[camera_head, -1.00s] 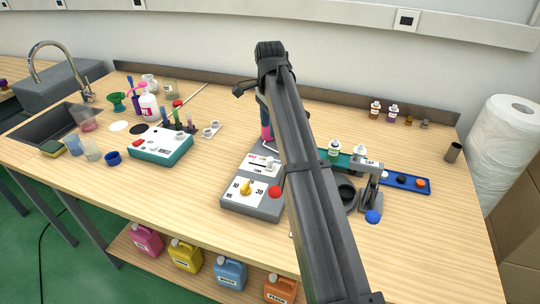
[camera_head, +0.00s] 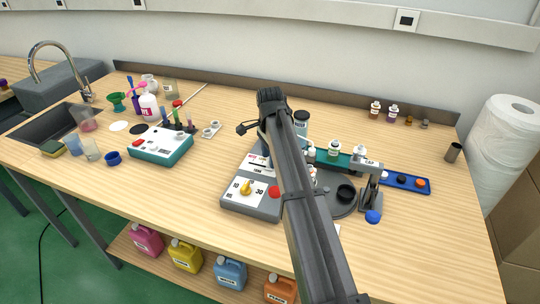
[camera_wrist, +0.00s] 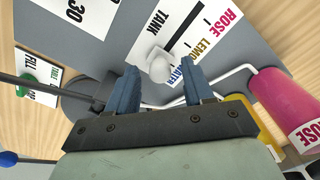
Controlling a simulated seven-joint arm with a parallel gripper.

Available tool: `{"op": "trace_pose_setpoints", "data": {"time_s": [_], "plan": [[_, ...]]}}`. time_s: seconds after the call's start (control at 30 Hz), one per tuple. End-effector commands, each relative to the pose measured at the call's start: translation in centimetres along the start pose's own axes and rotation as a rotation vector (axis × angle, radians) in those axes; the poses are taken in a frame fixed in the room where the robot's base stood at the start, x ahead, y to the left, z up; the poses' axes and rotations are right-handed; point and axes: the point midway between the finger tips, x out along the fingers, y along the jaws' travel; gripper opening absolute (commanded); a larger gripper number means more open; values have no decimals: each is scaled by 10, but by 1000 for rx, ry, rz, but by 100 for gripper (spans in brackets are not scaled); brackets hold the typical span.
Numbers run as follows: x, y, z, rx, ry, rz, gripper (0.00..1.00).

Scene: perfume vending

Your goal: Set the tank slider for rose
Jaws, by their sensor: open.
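The tank slider's white knob (camera_wrist: 159,66) stands at the WATER end of its dark slot (camera_wrist: 187,27) in the wrist view. The printed labels beside the slot read ROSE (camera_wrist: 222,20), LEMON, partly cut off, and WATER. My gripper (camera_wrist: 162,80) is open, with its two blue fingers on either side of the knob in the picture. I cannot tell whether either finger touches it. In the head view the grey machine (camera_head: 240,207) carries the slider panel (camera_head: 262,158), and my arm hides the knob and most of the gripper.
A pink ROSE tank (camera_wrist: 285,100) and a white bent tube stand close to the right finger. A yellow dial (camera_head: 246,187) and red button (camera_head: 275,191) sit on the machine's front.

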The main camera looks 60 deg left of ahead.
Motion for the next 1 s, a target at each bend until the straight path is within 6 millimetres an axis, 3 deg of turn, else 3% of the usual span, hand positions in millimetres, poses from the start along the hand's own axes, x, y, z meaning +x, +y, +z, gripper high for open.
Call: {"op": "trace_pose_setpoints", "data": {"time_s": [0.23,0.77,1.0], "plan": [[0,0,0,0,0,0,50],[0,0,0,0,0,0,0],[0,0,0,0,0,0,0]]}}
